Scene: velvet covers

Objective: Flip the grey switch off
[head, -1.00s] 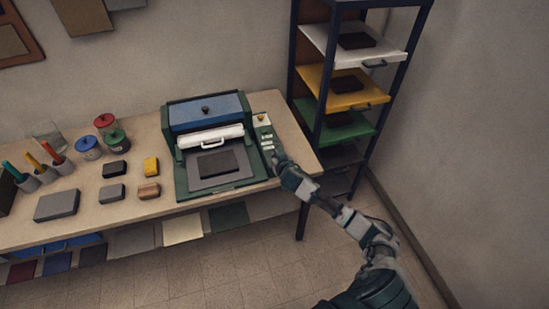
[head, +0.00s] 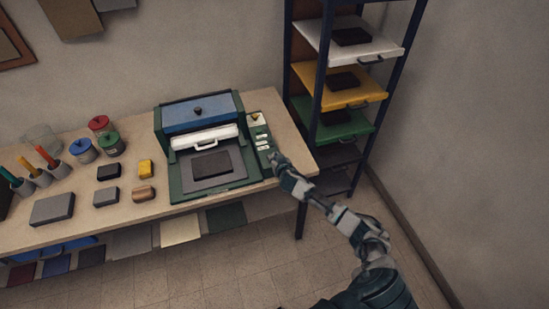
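A green machine with a blue lid (head: 201,110) and a white handled bar stands on the table. On its right side is a narrow green control panel (head: 256,131) with a cream top end and several small pale switches or labels (head: 262,141). I cannot tell which of them is the grey switch; it may be hidden by my gripper. My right gripper (head: 274,158) is at the lower end of this panel, over it or touching it. Its fingers are too small to tell open from shut. My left gripper is not in view.
The table (head: 140,214) holds jars, tool cups and several small blocks left of the machine. A dark block (head: 211,164) lies on the machine's grey plate. A rack with coloured trays (head: 345,85) stands close on the right. The floor in front is clear.

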